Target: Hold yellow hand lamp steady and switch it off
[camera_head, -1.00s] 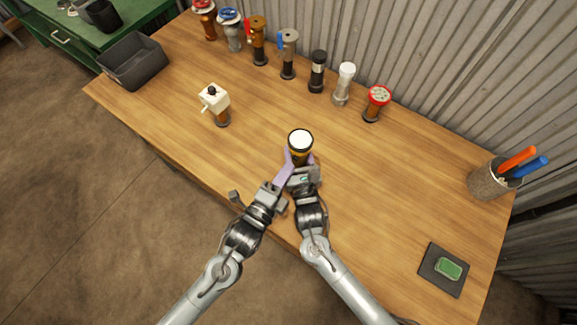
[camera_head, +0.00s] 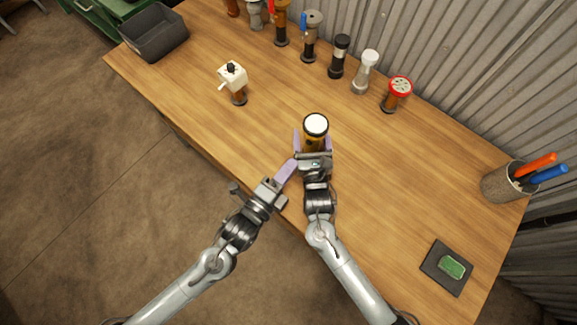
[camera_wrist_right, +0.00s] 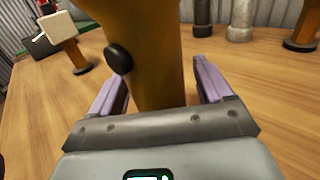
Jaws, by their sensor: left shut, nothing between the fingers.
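The yellow hand lamp (camera_head: 317,143) stands upright near the table's front edge, its round white lens facing up. In the right wrist view its orange-yellow body (camera_wrist_right: 155,60) fills the upper middle, with a black round button (camera_wrist_right: 118,57) on its left side. My right gripper (camera_head: 313,141) has one finger on each side of the lamp; the wrist view shows a gap beside the right finger. My left gripper (camera_head: 290,165) is shut and empty, just lower left of the lamp and apart from it. The lamp's base is partly hidden.
A white block-headed fixture on a brown stand (camera_head: 239,97) is left of the lamp. Several fittings, including a red-topped one (camera_head: 397,92), line the back. A dark bin (camera_head: 153,35) is back left, a pen cup (camera_head: 505,182) right, and a dark pad (camera_head: 437,272) front right.

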